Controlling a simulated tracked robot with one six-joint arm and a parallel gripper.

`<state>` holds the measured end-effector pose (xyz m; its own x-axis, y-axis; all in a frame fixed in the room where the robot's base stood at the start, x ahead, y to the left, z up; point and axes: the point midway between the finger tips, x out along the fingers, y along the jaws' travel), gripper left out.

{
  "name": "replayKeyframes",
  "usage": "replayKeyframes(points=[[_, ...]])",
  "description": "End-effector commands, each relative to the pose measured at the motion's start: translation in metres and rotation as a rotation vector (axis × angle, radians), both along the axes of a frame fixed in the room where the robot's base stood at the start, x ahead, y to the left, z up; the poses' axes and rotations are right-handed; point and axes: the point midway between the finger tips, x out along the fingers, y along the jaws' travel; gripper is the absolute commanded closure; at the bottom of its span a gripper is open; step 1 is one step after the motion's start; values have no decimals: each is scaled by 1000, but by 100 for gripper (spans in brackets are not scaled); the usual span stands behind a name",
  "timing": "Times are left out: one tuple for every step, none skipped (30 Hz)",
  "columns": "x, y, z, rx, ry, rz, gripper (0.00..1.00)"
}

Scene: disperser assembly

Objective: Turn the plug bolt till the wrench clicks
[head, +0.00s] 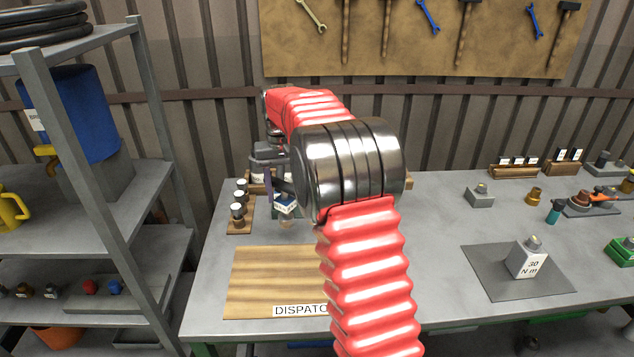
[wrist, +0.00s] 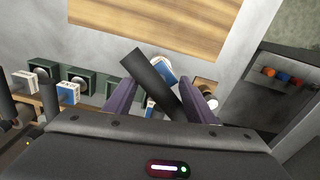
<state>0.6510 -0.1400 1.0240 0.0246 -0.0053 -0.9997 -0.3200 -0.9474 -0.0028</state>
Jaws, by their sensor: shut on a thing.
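My gripper (wrist: 158,96) has its two purple fingers on either side of a dark bar (wrist: 142,76), which looks like a wrench handle, and is shut on it. The bar lies slanted across the fingers. A blue-and-white labelled piece (wrist: 165,72) is close beside it; I cannot tell if they are joined. In the head view my gripper (head: 275,180) is at the back left of the bench, partly hidden by my arm. A block marked 30 N m (head: 528,262) with a bolt-like head (head: 534,242) on top stands on a dark mat (head: 482,262) at the right, far from my gripper.
A wooden dispatch board (head: 260,280) lies at the bench's front left. Green holders (wrist: 82,80) with labelled pieces stand left in the wrist view. A small grey block (head: 480,197) stands at the back.

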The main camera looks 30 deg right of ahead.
Motion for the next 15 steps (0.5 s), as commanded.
replayKeyframes(points=[[6, 22, -4, 0, 1, 60, 85], [9, 33, -7, -1, 2, 93, 85], [12, 48, -10, -1, 5, 133, 85], [14, 59, -13, 0, 8, 161, 85], [15, 70, -16, 0, 10, 187, 85], [17, 84, -18, 0, 12, 219, 85], [18, 94, -20, 0, 14, 240, 85], [19, 102, -22, 1, 16, 257, 85], [19, 113, -24, 1, 18, 277, 85], [20, 119, -25, 1, 19, 289, 85], [20, 125, -26, 1, 20, 300, 86], [20, 131, -28, 1, 22, 311, 86], [20, 134, -28, 0, 23, 318, 86], [20, 136, -29, 0, 23, 322, 86], [20, 139, -29, 1, 24, 326, 86]])
